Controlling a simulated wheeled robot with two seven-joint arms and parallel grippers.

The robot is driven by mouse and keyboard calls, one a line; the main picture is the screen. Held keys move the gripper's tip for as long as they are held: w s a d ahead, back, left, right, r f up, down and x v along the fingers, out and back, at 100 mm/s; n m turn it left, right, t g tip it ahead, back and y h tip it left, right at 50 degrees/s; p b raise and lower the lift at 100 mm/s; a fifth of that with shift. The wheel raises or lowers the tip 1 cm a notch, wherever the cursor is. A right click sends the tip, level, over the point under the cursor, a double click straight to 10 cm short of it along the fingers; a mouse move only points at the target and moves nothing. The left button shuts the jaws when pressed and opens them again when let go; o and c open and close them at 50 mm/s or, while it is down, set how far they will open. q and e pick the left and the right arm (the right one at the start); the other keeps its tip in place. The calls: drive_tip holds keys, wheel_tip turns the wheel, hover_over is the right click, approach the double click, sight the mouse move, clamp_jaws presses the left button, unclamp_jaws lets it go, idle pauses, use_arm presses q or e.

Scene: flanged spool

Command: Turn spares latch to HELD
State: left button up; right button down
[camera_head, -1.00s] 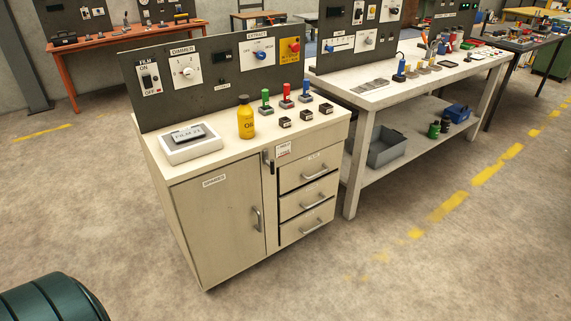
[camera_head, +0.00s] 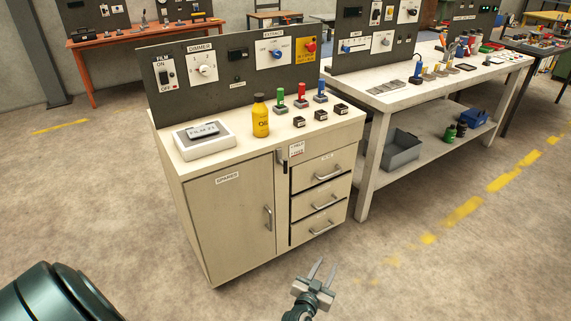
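The spares cabinet (camera_head: 230,215) is cream, with a shut door labelled SPARES and a vertical bar handle (camera_head: 268,217). A small dark latch (camera_head: 281,158) sits at the door's upper right edge, beside a small white label (camera_head: 296,149) with red print. The latch looks upright; the label is too small to read. My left gripper (camera_head: 327,266) is low in front of the cabinet, below and right of the latch. Its two fingers are apart with nothing between them. My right gripper is not in view.
Three drawers with bar handles (camera_head: 327,175) are right of the latch. A white workbench (camera_head: 440,85) stands to the right. The floor in front is clear.

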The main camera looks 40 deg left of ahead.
use_arm(q)
drive_tip(key=w+a+r+n+g+y, duration=0.3)
drive_tip(key=w+a+r+n+y, duration=0.2)
drive_tip(key=a+r, duration=0.3)
drive_tip(key=w+a+r+n+g+y, duration=0.2)
drive_tip(key=w+a+r+n+y, duration=0.3)
drive_tip(key=r, duration=0.6)
drive_tip(key=a+y, duration=0.2)
drive_tip(key=a, duration=0.1)
drive_tip(key=shift+g+b, duration=0.3)
drive_tip(key=shift+g, duration=0.1)
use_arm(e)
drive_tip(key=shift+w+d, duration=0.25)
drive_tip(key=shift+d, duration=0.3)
use_arm(q)
drive_tip(key=shift+w, duration=0.1)
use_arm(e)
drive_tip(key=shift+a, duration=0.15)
